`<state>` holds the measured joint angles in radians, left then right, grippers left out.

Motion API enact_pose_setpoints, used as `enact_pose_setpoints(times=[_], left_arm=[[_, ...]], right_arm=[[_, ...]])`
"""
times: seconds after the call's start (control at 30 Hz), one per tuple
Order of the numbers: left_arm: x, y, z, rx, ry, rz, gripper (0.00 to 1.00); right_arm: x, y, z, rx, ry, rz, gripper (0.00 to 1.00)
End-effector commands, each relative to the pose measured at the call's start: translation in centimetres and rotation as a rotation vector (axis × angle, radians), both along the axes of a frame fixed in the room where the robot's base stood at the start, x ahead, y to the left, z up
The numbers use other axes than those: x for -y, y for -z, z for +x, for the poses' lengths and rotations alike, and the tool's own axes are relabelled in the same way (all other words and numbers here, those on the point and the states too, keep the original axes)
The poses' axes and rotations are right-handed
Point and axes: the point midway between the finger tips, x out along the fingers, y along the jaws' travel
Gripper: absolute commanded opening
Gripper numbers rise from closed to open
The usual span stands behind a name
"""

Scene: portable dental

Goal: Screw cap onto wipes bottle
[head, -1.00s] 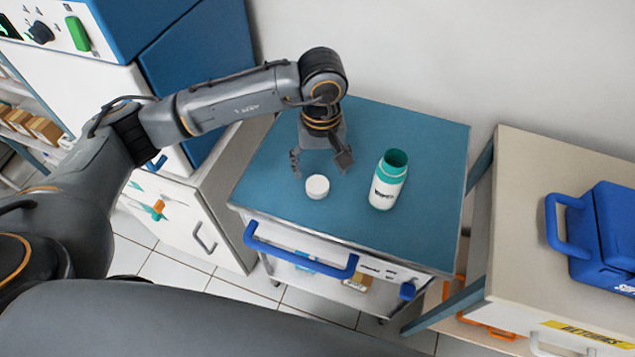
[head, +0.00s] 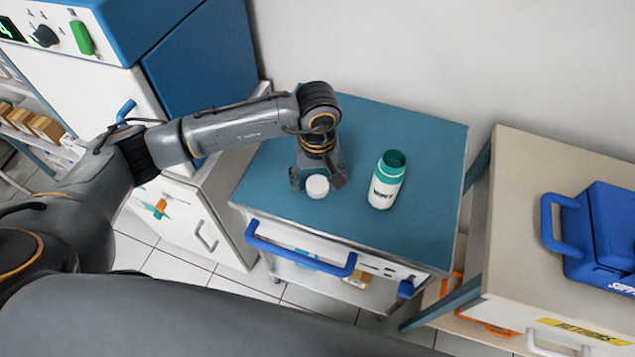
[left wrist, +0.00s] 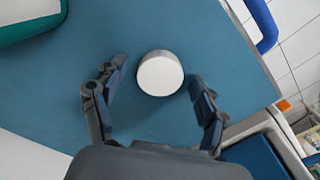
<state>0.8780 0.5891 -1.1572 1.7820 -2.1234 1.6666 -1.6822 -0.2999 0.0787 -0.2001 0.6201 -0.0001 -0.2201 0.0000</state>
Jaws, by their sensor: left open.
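The white round cap (head: 317,186) lies on the blue top of the cart (head: 400,240), near its front left. It also shows in the left wrist view (left wrist: 160,73), between and slightly beyond my fingertips. My left gripper (head: 318,180) is open and low over the cart top, with its fingers on either side of the cap and apart from it. The white wipes bottle (head: 385,185) with a teal open neck stands upright to the right of the cap. Part of the bottle shows at the upper left of the left wrist view (left wrist: 30,18). My right gripper is not in view.
A blue handle (head: 300,257) runs along the cart's front edge. A beige cabinet with a blue case (head: 600,235) stands at the right. A white and blue unit (head: 200,80) stands at the left. The back of the cart top is clear.

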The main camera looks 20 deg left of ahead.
Motion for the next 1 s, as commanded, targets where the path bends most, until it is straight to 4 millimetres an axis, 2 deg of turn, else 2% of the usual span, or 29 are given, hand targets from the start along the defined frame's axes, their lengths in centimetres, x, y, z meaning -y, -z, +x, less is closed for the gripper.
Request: enact_pose_setpoints(times=[0.03,0.2,0.23,0.57,0.73,0.9,1.0], left_arm=[[0.0,0.0,0.0,0.000,0.000,0.000,0.71],[0.0,0.0,0.0,0.000,0.000,0.000,0.37],[0.0,0.0,0.0,0.000,0.000,0.000,0.33],[0.0,0.0,0.0,0.000,0.000,0.001,0.33],[-0.1,-0.7,0.1,0.003,0.000,0.001,0.33],[0.0,-3.3,0.0,0.008,0.002,0.000,0.33],[-0.1,-5.5,-2.0,0.005,0.005,0.000,0.33]], right_arm=[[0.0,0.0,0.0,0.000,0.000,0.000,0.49],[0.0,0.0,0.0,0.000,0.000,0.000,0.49],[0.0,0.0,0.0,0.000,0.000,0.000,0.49],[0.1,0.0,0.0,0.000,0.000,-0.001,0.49],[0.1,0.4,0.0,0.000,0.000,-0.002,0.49],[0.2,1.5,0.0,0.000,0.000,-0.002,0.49],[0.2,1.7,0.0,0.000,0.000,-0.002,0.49]])
